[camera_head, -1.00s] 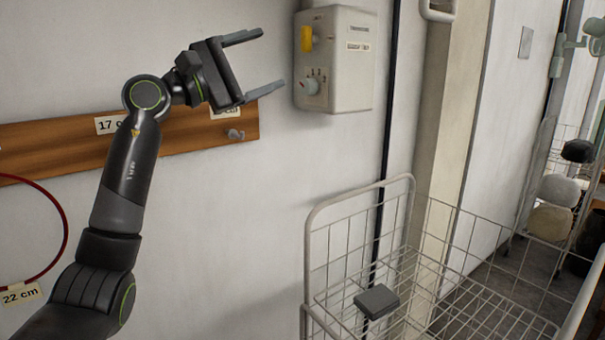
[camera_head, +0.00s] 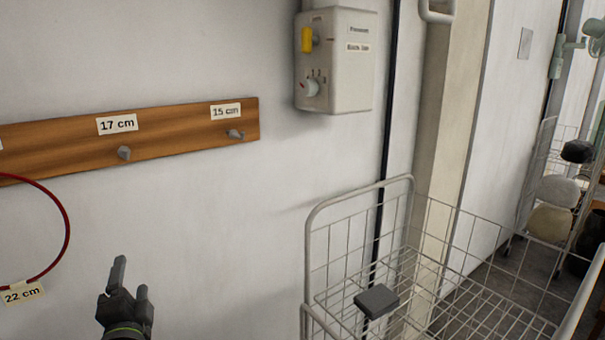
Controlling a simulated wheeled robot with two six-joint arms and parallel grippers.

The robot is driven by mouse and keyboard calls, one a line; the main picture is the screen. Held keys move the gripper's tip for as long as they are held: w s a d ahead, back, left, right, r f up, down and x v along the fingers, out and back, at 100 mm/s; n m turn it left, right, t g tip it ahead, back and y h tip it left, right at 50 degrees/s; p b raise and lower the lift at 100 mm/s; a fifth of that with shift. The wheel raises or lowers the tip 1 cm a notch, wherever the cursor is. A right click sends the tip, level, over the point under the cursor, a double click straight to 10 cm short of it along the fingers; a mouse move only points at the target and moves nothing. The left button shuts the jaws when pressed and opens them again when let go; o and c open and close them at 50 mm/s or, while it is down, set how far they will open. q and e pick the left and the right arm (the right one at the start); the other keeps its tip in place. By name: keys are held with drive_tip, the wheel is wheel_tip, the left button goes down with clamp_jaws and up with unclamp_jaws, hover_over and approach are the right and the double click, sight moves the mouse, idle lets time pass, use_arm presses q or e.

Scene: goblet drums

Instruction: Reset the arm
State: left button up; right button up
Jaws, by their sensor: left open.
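My left gripper (camera_head: 131,277) shows at the bottom left of the head view, low in front of the white wall. Its two grey fingers point up and stand apart, with nothing between them. Most of the left arm is below the picture. My right gripper is not in the view.
A wooden peg rail (camera_head: 75,143) with size labels is on the wall. A red hoop (camera_head: 67,225) tagged 22 cm hangs at left. A control box (camera_head: 337,65) with a yellow switch is above a wire cart (camera_head: 311,262) holding a dark grey block (camera_head: 376,300).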

use_arm(q)
drive_tip(key=s+a+f+n+g+h, duration=0.15)
drive_tip(key=s+f+n+g, duration=0.7)
drive_tip(key=s+f, duration=0.95)
drive_tip(key=s+d+f+n+g+h, duration=0.2)
drive_tip(key=s+f+g, duration=0.15)
drive_tip(key=s, duration=0.45)
drive_tip(key=s+d+f+n+g+h, duration=0.1)
drive_tip(key=s+d+f+n+g, duration=0.2)
drive_tip(key=s, duration=0.5)
wheel_tip(320, 180, down, 28)
drive_tip(key=s+a+m+g, duration=0.1)
drive_tip(key=a+g, duration=0.1)
drive_tip(key=s+d+f+g+h, duration=0.1)
drive_tip(key=s+f, duration=1.3)
drive_tip(key=shift+s+d, duration=0.15)
drive_tip(key=shift+s, duration=0.15)
